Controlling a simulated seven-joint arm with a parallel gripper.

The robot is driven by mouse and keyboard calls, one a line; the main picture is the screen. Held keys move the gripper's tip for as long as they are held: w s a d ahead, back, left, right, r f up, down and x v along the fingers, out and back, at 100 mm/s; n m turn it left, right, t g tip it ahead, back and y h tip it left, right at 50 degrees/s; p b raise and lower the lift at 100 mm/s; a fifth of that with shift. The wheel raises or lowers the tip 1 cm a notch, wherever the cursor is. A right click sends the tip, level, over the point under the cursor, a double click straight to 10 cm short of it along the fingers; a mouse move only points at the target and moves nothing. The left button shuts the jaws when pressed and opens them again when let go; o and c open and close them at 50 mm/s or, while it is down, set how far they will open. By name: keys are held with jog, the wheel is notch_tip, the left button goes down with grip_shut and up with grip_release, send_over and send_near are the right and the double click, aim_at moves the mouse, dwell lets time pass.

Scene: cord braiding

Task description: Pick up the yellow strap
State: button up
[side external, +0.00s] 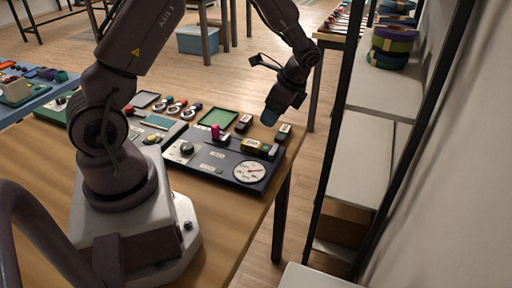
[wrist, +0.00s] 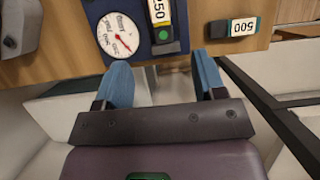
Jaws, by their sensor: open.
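My gripper (side external: 270,114) has blue fingertips and hangs at the right end of the table, over the edge area. In the wrist view my gripper (wrist: 164,78) is open, with nothing between its fingers. No strap shows in the wrist view. In the side view a stack of coiled straps (side external: 391,46) sits on the shelf at the right, in purple, green and yellowish-olive tones. I cannot tell for certain which coil is the yellow strap. The gripper is well apart from this stack, to its left and lower in the picture.
A dark panel with a white dial (side external: 249,172) and a yellow-marked block (side external: 256,146) lies near the table's right edge. A black block marked 500 (wrist: 232,28) lies beside it. A dark shelf post (side external: 343,100) stands between the table and shelf. The shelf's front (side external: 375,98) is clear.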

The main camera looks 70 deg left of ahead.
aim_at(256, 144)
jog(key=x, duration=1.2)
jog(key=shift+f, duration=0.15)
jog(key=shift+f, duration=0.1)
jog(key=c, duration=1.1)
